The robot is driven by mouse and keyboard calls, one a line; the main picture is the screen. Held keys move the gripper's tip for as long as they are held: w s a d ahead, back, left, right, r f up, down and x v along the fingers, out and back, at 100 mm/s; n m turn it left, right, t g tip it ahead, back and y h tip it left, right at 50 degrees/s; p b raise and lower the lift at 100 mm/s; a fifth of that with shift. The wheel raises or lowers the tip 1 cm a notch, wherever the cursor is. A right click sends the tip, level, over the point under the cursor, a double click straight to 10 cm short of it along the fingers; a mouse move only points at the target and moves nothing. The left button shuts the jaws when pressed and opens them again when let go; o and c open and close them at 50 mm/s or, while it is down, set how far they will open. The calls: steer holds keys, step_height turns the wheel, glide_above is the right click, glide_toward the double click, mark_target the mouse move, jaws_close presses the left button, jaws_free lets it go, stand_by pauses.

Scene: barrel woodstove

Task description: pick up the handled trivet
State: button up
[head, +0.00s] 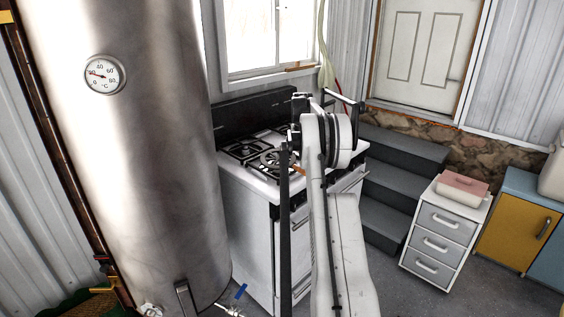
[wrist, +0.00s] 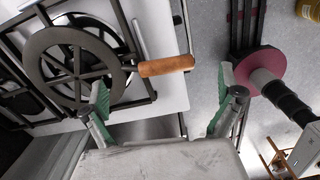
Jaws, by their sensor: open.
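The handled trivet is a dark spoked ring (wrist: 45,52) with a brown wooden handle (wrist: 166,66). In the wrist view it lies over the stove's burner grate at the upper left, with its handle pointing right. In the head view the trivet (head: 268,158) is on the stove top, partly hidden by my arm. My gripper (wrist: 162,80) is open and empty, its green-padded fingers spread wide. The handle shows between and just above the fingertips in the picture, apart from both. In the head view the fingers cannot be made out clearly.
The white stove (head: 246,235) has black grates and a dark backguard (head: 245,117). A tall metal tank (head: 150,190) stands close on its left. Dark steps (head: 385,175) and a white drawer cabinet (head: 440,240) stand to the right, with open floor in front.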

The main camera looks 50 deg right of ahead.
steer(key=f, duration=0.4)
steer(key=shift+w+a, duration=0.1)
steer(key=shift+a, duration=0.1)
steer(key=shift+a, duration=0.1)
steer(key=c, duration=2.2)
